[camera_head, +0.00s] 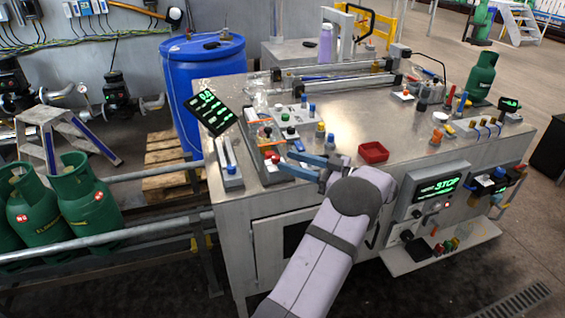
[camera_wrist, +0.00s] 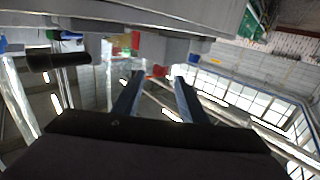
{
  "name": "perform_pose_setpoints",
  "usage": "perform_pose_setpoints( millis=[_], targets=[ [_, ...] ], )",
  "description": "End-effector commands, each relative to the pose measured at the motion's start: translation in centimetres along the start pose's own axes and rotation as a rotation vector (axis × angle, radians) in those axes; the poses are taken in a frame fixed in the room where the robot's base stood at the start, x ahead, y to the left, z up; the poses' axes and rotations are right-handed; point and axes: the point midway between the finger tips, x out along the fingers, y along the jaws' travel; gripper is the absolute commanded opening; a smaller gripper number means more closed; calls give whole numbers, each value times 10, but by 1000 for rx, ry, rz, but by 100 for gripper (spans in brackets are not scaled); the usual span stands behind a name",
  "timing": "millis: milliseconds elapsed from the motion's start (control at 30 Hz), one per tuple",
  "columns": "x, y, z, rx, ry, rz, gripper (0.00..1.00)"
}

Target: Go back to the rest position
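My gripper (camera_head: 284,161) is over the left front part of the metal bench (camera_head: 345,112), its two blue fingers pointing left. In the wrist view my gripper (camera_wrist: 158,82) shows two separate fingers with an empty gap between them. It is open and holds nothing. My grey arm reaches up to it from the bottom of the head view. Whether the fingers touch the small fittings beside them cannot be told.
A red tray (camera_head: 373,152) lies right of my gripper. A green cylinder (camera_head: 481,78) stands at the back right. Several green cylinders (camera_head: 87,199) stand by the rail at left, near a blue barrel (camera_head: 197,75).

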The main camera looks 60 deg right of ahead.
Motion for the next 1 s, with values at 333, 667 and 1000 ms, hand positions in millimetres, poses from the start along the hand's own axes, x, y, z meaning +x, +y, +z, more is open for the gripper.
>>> perform_pose_setpoints(
  millis=[333,667,1000],
  targets=[
    [-18,0,0,-1,0,0,38],
    [-18,0,-1,-1,0,-1,38],
    [38,6,-66,-73,38,70,38]
  ],
)
